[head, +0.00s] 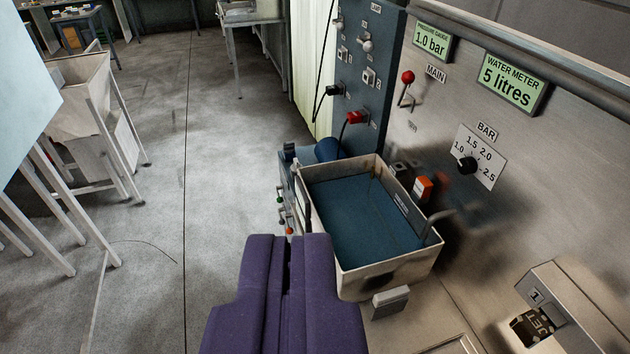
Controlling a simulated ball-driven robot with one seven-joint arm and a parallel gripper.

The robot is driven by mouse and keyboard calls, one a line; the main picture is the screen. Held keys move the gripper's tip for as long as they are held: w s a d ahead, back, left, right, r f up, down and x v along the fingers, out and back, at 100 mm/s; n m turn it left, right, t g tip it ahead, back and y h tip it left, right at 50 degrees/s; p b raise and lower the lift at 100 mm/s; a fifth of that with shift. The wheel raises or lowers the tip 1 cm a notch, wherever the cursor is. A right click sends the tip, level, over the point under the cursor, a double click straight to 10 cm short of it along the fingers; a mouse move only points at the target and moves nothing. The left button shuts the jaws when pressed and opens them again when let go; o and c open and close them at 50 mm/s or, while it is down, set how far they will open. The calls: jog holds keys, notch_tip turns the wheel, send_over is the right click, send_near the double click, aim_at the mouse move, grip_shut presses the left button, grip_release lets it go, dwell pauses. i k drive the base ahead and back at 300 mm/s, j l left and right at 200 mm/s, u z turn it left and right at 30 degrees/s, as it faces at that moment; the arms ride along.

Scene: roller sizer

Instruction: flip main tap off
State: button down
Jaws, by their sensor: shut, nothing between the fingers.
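The main tap (406,84) is a short metal lever with a red ball on its end, on the grey panel at upper right. The ball is at the top and the stem runs down and slightly left from it. The label MAIN (436,74) is just right of it. My gripper (288,240) is purple, at the bottom middle. Its two fingers are shut together with nothing between them. It is well below and left of the tap and apart from it.
A blue-lined tub (322,263) stands between my gripper and the panel. The panel has a pressure gauge (432,42) reading 1.0 bar, a water meter (513,83) reading 5 litres and a BAR dial (467,165). A blue switch box (352,90) stands left.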

aim_at(408, 77)
jog(key=i+j, duration=0.15)
jog(key=i, duration=0.3)
jog(key=i+j, duration=0.15)
jog(key=i, duration=0.3)
jog(key=i+j+z, duration=0.1)
jog(key=i, duration=0.35)
jog(key=i+j, duration=0.2)
jog(key=i, duration=0.25)
